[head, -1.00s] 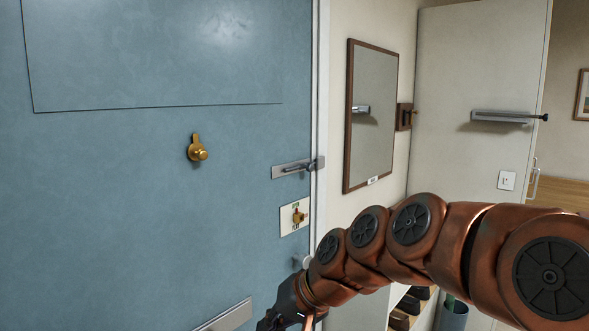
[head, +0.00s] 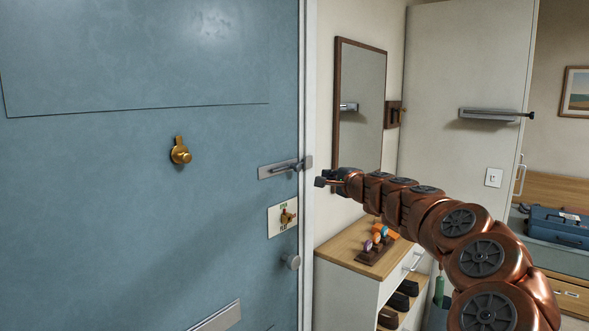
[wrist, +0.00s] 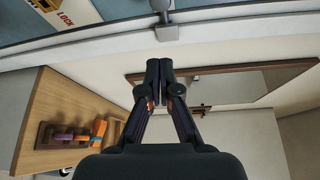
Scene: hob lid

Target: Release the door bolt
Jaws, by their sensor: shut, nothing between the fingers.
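The silver door bolt (head: 284,167) lies flat across the right edge of the blue door (head: 120,200), its end reaching the catch at the frame. In the wrist view a metal end piece of this fitting (wrist: 166,33) is at the top, just beyond my fingertips and apart from them. My gripper (head: 320,181) is a little right of the bolt and slightly lower, in front of the frame. In the wrist view my gripper (wrist: 161,66) has its fingers together with nothing between them. Part of the bolt is out of the wrist view.
Below the bolt are a brass thumb-turn (head: 288,216) on a labelled plate and a round knob (head: 291,262). A mirror (head: 360,120) hangs right of the frame. A wooden-topped cabinet (head: 340,252) holding coloured-handled items stands beneath my arm.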

